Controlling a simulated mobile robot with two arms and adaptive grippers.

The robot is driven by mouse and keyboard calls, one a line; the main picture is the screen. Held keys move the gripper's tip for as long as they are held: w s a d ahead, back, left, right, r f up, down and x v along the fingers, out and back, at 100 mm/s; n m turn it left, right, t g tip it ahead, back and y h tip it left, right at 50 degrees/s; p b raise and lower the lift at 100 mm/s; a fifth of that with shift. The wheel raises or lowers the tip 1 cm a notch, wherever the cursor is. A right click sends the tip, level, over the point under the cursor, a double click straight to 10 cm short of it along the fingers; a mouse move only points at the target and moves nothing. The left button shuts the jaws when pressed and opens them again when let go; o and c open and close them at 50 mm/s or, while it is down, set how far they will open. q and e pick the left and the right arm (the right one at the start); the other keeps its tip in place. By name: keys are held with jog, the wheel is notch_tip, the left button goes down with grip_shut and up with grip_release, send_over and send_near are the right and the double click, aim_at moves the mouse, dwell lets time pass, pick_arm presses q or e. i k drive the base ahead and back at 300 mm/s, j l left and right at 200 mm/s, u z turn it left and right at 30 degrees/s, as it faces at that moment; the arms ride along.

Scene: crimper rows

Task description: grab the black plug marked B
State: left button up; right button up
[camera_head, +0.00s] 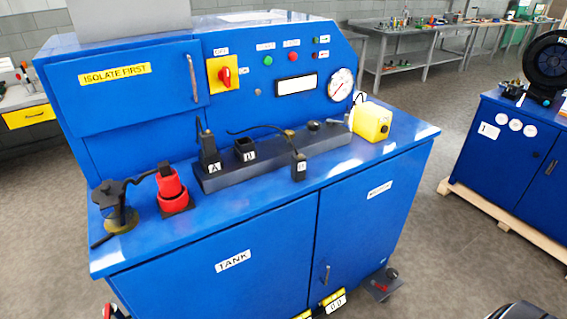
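A small black plug (299,166) with a white label stands at the front edge of the dark grey rail on the blue bench; its letter is too small to read surely, but looks like B. A black cable runs from it back to the left. An open black socket block (245,150) with a label that looks like B sits on the rail (325,143), left of the plug. A black plug marked A (210,154) stands further left. Neither of my grippers shows in this view.
On the bench top (240,188), a red device (171,188) and a dark clamp-like tool (119,208) stand left, and a yellow box (372,121) right. The panel with a gauge (341,84) rises behind. The front strip of the bench is mostly clear.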

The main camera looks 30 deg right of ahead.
aim_at(299, 162)
jog(key=l+u, duration=0.2)
jog(key=u, duration=0.25)
jog(key=l+u, duration=0.25)
jog(key=u, duration=0.2)
jog(key=l+u, duration=0.1)
jog(key=l, duration=0.3)
jog(key=k+l+u, duration=0.1)
jog(key=l, duration=0.3)
jog(key=k+l+u, duration=0.15)
jog(key=l, duration=0.25)
jog(key=k+l+u, duration=0.1)
jog(key=l, duration=0.3)
jog(key=k+l+u, duration=0.1)
jog(key=l, duration=0.3)
jog(key=k+l+u, duration=0.1)
jog(key=l, duration=0.25)
jog(key=k+l, duration=0.25)
jog(key=l, duration=0.15)
jog(key=k+l, duration=0.2)
jog(key=l, duration=0.25)
